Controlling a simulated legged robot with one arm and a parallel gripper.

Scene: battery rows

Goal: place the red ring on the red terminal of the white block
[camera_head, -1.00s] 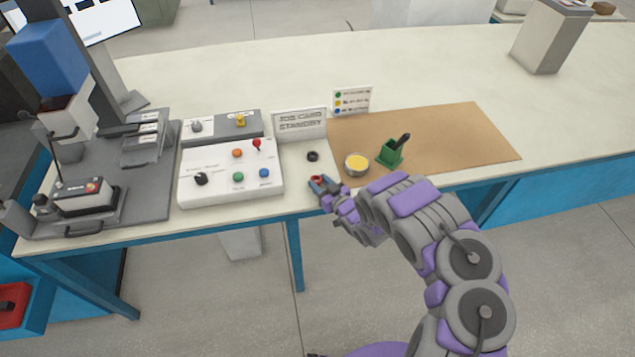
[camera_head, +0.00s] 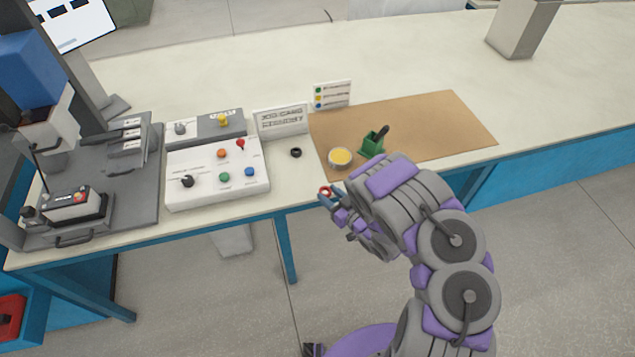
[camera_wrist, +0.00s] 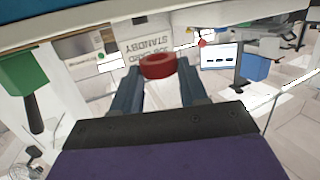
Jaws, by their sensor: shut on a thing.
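My gripper (camera_head: 327,193) is shut on the red ring (camera_head: 326,190), just off the table's front edge in the head view. In the wrist view the red ring (camera_wrist: 157,66) sits between the tips of my gripper (camera_wrist: 158,76). The white block (camera_head: 73,213) with a dark top stands at the far left on a grey fixture. Its red terminal (camera_head: 82,189) shows on the top, well away from my gripper. The exact shape of the terminal is too small to tell.
A white control panel (camera_head: 217,178) with knobs and buttons lies between my gripper and the white block. A sign (camera_head: 281,121) stands behind.

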